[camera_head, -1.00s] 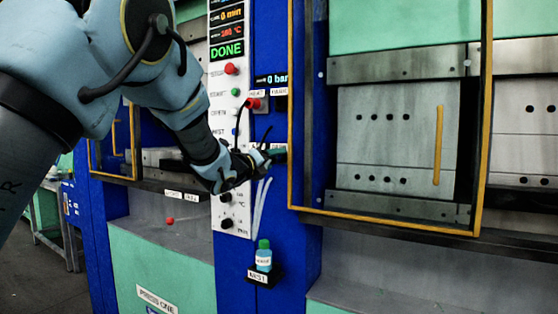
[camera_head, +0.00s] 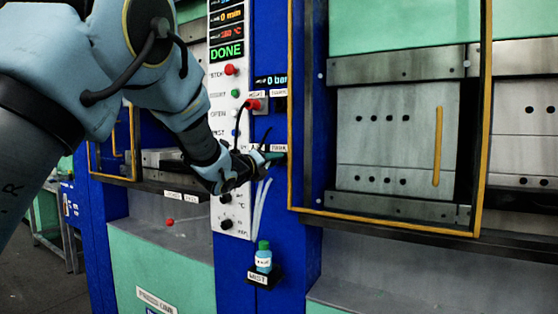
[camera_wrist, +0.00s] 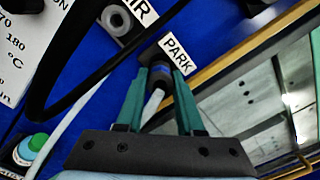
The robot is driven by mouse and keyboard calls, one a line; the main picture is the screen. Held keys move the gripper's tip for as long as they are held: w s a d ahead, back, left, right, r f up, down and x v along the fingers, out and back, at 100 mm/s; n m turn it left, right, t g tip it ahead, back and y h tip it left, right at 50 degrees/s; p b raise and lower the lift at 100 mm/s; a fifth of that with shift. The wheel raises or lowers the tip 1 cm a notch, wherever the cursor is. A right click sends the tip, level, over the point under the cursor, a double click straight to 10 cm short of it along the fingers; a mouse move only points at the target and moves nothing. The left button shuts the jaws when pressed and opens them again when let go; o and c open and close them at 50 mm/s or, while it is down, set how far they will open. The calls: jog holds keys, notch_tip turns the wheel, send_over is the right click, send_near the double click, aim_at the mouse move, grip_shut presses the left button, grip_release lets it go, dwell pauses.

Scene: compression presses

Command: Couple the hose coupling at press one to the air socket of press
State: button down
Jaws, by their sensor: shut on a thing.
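The hose coupling (camera_wrist: 160,75), dark with a blue ring, sits at the holder under the PARK label (camera_wrist: 174,54) in the wrist view. A pale hose (camera_wrist: 152,104) runs back from it between my fingers. My gripper (camera_wrist: 160,84) has its two teal fingers shut on the coupling from both sides. The air socket (camera_wrist: 116,19) is a grey block with a round dark opening under the AIR label, up and left of the coupling and apart from it. In the head view my gripper (camera_head: 262,160) is at the blue panel, mostly hiding the coupling and socket.
A dark cable (camera_wrist: 62,50) loops beside the air socket. A red plug (camera_head: 252,104) sits above. The control strip (camera_head: 230,120) is left, and the yellow-framed press door (camera_head: 297,120) is close on the right. A small bottle (camera_head: 264,257) stands on a ledge below.

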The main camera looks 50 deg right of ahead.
jog(key=shift+b+v, duration=1.7)
jog(key=shift+v, duration=0.05)
dwell(0.5)
jog(key=shift+b+v, duration=1.45)
jog(key=shift+v, duration=0.5)
jog(key=shift+w+r, duration=0.1)
jog(key=shift+r, duration=0.1)
jog(key=w+a+m+p, duration=0.3)
jog(key=w+m+p, duration=0.2)
jog(key=w+m, duration=0.1)
jog(key=shift+w+a, duration=0.4)
jog(key=shift+w, duration=0.15)
jog(key=shift+f+b, duration=0.1)
jog(key=shift+b, duration=0.6)
